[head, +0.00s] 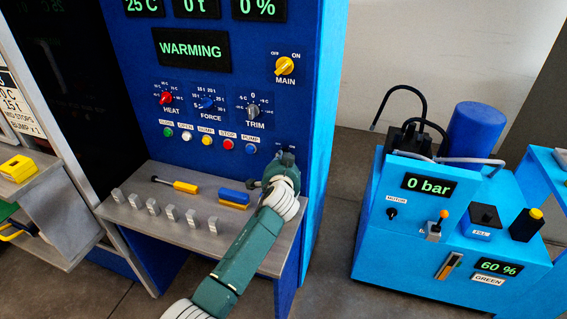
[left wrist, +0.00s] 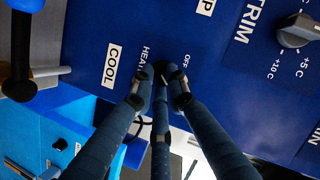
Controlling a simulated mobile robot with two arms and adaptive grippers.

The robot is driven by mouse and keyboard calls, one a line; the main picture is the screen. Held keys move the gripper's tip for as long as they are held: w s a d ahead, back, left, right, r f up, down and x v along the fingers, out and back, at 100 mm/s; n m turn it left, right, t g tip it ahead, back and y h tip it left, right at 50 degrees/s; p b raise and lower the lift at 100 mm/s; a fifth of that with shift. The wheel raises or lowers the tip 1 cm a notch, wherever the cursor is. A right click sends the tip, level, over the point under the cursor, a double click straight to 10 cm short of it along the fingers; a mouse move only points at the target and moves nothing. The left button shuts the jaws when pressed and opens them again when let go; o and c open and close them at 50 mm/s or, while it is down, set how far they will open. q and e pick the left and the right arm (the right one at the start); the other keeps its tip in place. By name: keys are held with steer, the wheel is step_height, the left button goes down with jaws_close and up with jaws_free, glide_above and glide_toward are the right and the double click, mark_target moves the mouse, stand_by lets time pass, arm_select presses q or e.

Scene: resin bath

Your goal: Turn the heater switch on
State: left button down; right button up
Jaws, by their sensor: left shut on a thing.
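The heater switch (left wrist: 161,67) is a small dark knob low on the blue control panel (head: 222,118), beside the labels HEAT and OFF in the left wrist view. My left gripper (left wrist: 160,77) is shut on it, with its fingers around the switch. In the head view my left gripper (head: 284,165) reaches the lower right of the panel and hides most of the switch. I cannot tell whether the switch is on or off. A panel display (head: 191,49) reads WARMING. My right gripper is not in view.
Above are the yellow MAIN knob (head: 285,66), the TRIM knob (head: 253,111) and a row of coloured buttons. The grey shelf (head: 170,244) below holds a yellow-handled tool (head: 186,187), a blue-and-yellow block (head: 234,198) and several metal blocks. A blue pump unit (head: 405,240) stands to the right.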

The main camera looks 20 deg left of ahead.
arm_select(q)
steer(key=shift+f, duration=0.1)
stand_by(0.3)
steer(key=c, duration=1.7)
jaws_free()
steer(key=shift+s, duration=0.1)
steer(key=v, duration=1.2)
steer(key=shift+d, duration=0.1)
